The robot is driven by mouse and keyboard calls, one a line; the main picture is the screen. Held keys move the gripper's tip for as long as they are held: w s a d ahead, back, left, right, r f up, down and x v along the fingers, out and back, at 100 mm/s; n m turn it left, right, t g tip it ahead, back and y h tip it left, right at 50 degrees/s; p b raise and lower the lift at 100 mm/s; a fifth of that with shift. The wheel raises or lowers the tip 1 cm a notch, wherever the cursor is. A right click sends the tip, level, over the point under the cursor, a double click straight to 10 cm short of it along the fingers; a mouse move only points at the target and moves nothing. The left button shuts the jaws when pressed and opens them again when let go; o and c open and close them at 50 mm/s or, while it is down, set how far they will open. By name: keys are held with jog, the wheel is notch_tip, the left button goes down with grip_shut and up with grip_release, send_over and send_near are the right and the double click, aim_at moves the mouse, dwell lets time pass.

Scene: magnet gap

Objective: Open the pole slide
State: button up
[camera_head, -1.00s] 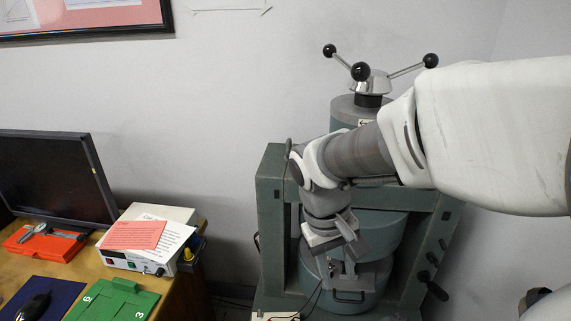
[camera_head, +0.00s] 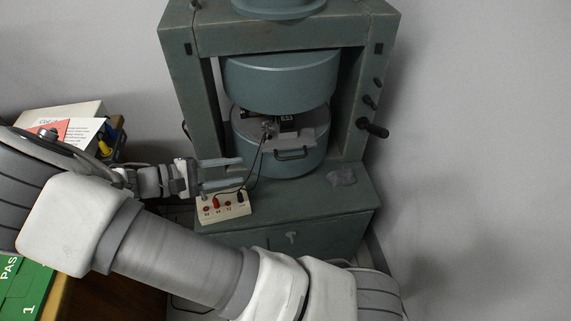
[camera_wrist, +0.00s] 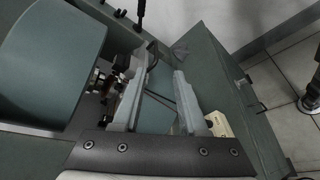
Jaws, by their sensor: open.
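The pole slide (camera_head: 297,138) is a grey plate with a dark bar handle (camera_head: 292,155) at its front, in the gap between the magnet's upper drum (camera_head: 282,82) and lower drum (camera_head: 262,160). My gripper (camera_head: 242,171) is open and empty, left of the handle and apart from it in the head view, its fingers pointing right. In the wrist view my gripper's two fingers (camera_wrist: 161,70) are spread, with a dark handle (camera_wrist: 152,54) just beyond the left fingertip. Much of the slide is hidden there behind the upper drum and finger.
A white terminal box (camera_head: 224,208) with red and black sockets sits on the magnet base's ledge, and a cable runs from it to the gap. A black-knobbed crank (camera_head: 373,128) juts from the right post. Crumpled grey cloth (camera_head: 341,177) lies on the ledge.

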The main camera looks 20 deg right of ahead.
aim_at(286, 159)
jog(key=shift+n+t+h, duration=0.3)
jog(key=shift+t+h, duration=0.1)
jog(key=b+x, duration=0.1)
jog(key=x, duration=0.4)
jog(key=b+x, duration=0.2)
jog(key=x, duration=0.4)
jog(key=f+b+x, duration=0.1)
jog(key=x, duration=0.5)
jog(key=shift+w+a+b, duration=0.2)
jog(key=shift+w+b, duration=0.15)
jog(key=shift+b, duration=0.05)
jog(key=shift+c, duration=0.3)
grip_shut()
